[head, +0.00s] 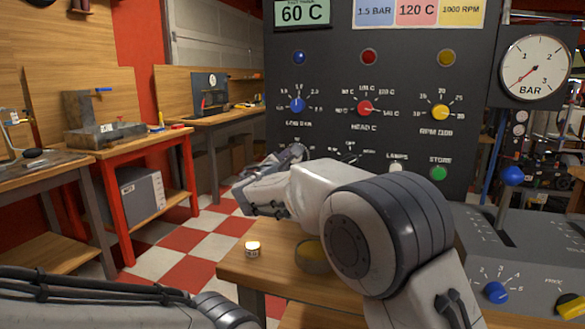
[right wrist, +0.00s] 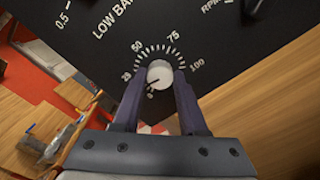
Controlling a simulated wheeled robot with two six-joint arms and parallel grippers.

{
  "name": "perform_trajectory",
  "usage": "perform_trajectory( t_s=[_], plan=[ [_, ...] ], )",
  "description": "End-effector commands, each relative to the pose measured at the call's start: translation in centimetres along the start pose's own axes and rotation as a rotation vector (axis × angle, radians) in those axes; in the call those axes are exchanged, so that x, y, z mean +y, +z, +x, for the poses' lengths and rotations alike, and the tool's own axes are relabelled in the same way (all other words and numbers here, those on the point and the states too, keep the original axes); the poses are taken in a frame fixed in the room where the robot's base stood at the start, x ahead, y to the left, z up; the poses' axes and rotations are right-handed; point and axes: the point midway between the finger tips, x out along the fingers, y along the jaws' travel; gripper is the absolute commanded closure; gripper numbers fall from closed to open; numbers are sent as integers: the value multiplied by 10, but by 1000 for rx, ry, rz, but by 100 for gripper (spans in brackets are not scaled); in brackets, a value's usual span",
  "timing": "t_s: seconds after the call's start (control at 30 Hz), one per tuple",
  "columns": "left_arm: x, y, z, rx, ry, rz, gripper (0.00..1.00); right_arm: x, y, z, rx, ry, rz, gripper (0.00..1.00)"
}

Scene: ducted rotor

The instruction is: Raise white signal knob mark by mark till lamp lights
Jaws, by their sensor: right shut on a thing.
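The white signal knob (right wrist: 160,74) sits on the dark panel inside a dial marked 25, 50, 75 and 100. Its dark pointer line is toward the lower left, near the low end of the scale. My right gripper (right wrist: 158,84) is shut on the knob, one finger on each side. In the head view the knob is hidden behind my right arm. The blue lamp (head: 299,57), red lamp (head: 369,56) and yellow lamp (head: 446,57) look dull. My left forearm shows at the lower left; its gripper is out of view.
The panel has a blue knob (head: 297,104), red knob (head: 365,108), yellow knob (head: 440,112) and green button (head: 438,173). A pressure gauge (head: 536,68) hangs at right. A grey lever box (head: 470,240) stands at right.

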Motion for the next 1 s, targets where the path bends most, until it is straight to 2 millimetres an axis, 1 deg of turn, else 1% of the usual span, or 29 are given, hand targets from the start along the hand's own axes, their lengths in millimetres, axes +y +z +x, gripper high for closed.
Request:
perform_trajectory(
  t_s=[0.03, 0.13, 0.47, 0.5, 0.53, 0.57, 0.87, 0.97, 1.0],
  plan=[
    [-1, 1, 15, 0, 0, 0, 50, -5, -4, 0, -3, 2, 34, 100],
    [-2, 1, 24, -1, 0, 0, 50, -3, -3, 0, -1, 2, 84, 100],
    [-2, 1, 22, 0, 0, 0, 50, 0, 0, 0, 1, -1, 102, 100],
    [-2, 1, 22, 0, 0, 0, 50, 0, 0, 0, 1, -1, 102, 47],
    [-2, 1, 22, 0, 0, 0, 50, 0, 0, 0, 1, 0, 102, 35],
    [-2, 1, 22, 0, 0, 0, 50, 0, 0, 0, 1, 0, 102, 28],
    [-2, 1, 22, 0, 0, 0, 50, 0, 0, -1, 0, 0, 101, 28],
    [-2, 1, 22, 0, 0, 0, 50, 0, 0, -7, 1, 1, 101, 28],
    [-2, 1, 23, 0, 0, 0, 50, 0, 0, -12, 1, 1, 101, 28]
  ],
)
